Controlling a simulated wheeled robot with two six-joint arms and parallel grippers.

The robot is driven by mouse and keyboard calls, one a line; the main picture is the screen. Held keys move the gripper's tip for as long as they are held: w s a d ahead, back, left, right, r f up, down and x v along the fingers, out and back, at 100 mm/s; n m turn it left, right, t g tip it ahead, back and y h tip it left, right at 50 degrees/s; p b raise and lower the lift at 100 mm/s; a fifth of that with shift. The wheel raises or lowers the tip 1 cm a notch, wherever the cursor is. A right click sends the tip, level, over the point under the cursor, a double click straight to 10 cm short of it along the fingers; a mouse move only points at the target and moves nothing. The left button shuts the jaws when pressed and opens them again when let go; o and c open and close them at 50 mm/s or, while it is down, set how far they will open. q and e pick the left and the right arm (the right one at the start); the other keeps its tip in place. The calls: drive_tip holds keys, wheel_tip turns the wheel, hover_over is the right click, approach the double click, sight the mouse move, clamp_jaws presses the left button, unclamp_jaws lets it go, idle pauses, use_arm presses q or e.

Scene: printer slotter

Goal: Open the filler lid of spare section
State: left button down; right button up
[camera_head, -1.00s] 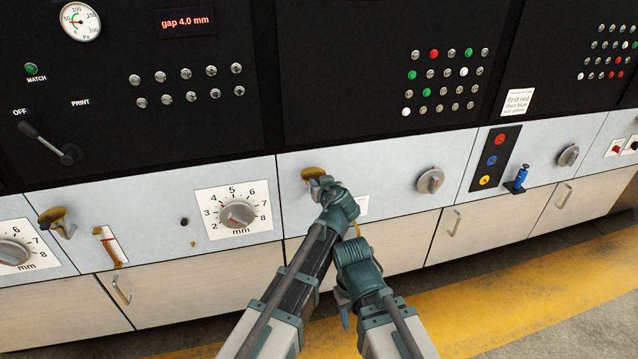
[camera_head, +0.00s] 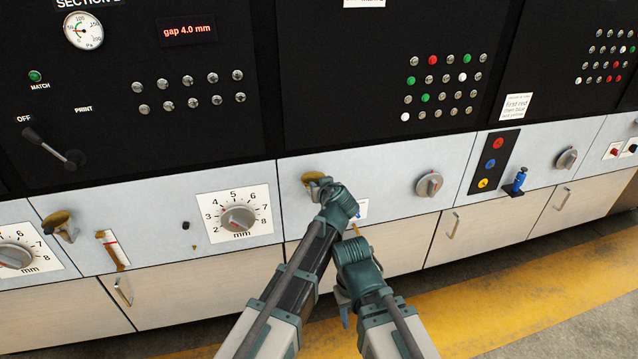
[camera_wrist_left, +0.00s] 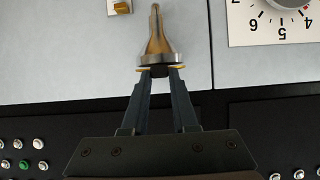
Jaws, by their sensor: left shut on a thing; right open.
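The brass filler (camera_head: 312,177) of the middle section sits on the grey front panel, partly hidden by my left gripper in the head view. My left gripper (camera_head: 322,184) reaches it from below right. In the left wrist view, the filler is a brass funnel (camera_wrist_left: 157,38) with a silver rim. The left fingertips (camera_wrist_left: 163,71) are closed on a dark piece at that rim, which I take as the lid. Whether the lid has lifted cannot be told. My right gripper (camera_head: 343,300) hangs low in front of the lower cabinets, empty, its fingers mostly hidden by its wrist.
A similar brass filler (camera_head: 60,225) is on the section to the left. A gap dial (camera_head: 238,219) and a grey knob (camera_head: 429,185) flank the middle filler. My two forearms are close together. The floor with the yellow stripe (camera_head: 520,300) is clear.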

sight(316, 182)
use_arm(q)
drive_tip(key=r+g+p, duration=0.1)
drive_tip(key=p, duration=0.2)
drive_tip(key=w+r+g+h+p, duration=0.1)
drive_tip(key=r+g+p, duration=0.1)
drive_tip(key=p, duration=0.2)
drive_tip(key=w+r+g+p, duration=0.1)
drive_tip(key=r+p, duration=0.1)
drive_tip(key=p, duration=0.2)
drive_tip(key=shift+w+a+g+h, duration=0.1)
drive_tip(key=shift+a+g+h, duration=0.2)
drive_tip(key=shift+g, duration=0.1)
drive_tip(key=shift+w+a+r+g+p, duration=0.2)
drive_tip(key=shift+w+g+p, duration=0.1)
drive_tip(key=shift+g+p, duration=0.55)
drive_tip(key=c, duration=0.7)
unclamp_jaws()
drive_tip(key=p+v, duration=0.8)
drive_tip(key=v, duration=0.1)
drive_tip(key=p+v, duration=0.4)
drive_tip(key=shift+s+a+r, duration=0.1)
drive_tip(key=shift+s+r, duration=0.1)
drive_tip(key=shift+s, duration=0.25)
